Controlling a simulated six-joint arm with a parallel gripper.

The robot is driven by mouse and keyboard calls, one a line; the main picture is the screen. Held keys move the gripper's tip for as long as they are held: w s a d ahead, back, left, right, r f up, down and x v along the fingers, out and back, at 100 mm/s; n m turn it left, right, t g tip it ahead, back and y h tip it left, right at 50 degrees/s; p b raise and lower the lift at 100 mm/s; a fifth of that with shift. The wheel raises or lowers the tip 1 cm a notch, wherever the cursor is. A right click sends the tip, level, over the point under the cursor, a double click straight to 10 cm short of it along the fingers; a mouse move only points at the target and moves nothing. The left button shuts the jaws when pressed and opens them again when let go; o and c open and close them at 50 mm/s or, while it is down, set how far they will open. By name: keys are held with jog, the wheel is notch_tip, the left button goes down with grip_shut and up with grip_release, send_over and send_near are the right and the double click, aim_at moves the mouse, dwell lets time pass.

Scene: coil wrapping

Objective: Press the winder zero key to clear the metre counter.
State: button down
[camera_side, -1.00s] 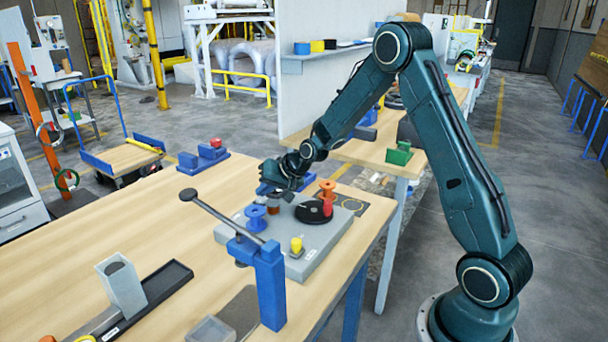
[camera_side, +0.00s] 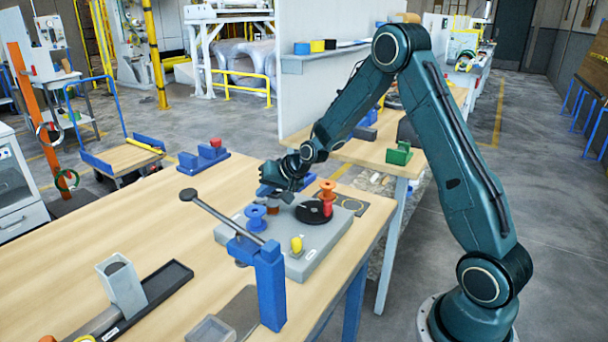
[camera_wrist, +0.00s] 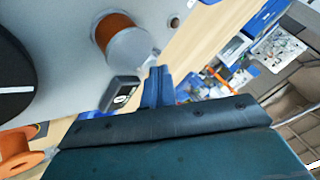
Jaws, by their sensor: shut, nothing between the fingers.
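The grey winder base (camera_side: 325,245) lies on the wooden table and carries a black disc (camera_side: 308,213) with a red handle (camera_side: 327,208). My gripper (camera_side: 274,193) is shut and empty over the back of the base, close to a copper-coloured spool (camera_side: 273,210). In the wrist view my blue fingers (camera_wrist: 157,75) point past a small dark box (camera_wrist: 121,92) with a pale face. The copper spool (camera_wrist: 118,35) is beyond the box. I cannot make out which part is the zero key, nor whether the fingertips touch anything.
A blue spool (camera_side: 255,217), an orange spool (camera_side: 327,189) and a yellow knob (camera_side: 297,244) stand on the base. A blue post with a long lever (camera_side: 270,280) rises in front.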

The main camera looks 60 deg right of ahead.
aim_at(265, 200)
jog(key=shift+r, duration=0.8)
jog(key=shift+r, duration=0.15)
jog(key=shift+r, duration=2.4)
jog(key=s+a+r+n+g, duration=0.1)
jog(key=s+a+r+n, duration=0.1)
jog(key=s+a+r, duration=0.45)
jog(key=s+a+r+n+g, duration=0.15)
jog(key=s+r, duration=0.25)
jog(key=s, duration=0.5)
jog(key=s+a+n, duration=0.2)
jog(key=s, duration=0.8)
jog(key=s+a+n+g+h, duration=0.1)
jog(key=s+a+n, duration=0.1)
jog(key=s, duration=0.9)
jog(key=shift+a+r, duration=0.25)
jog(key=shift+r, duration=0.15)
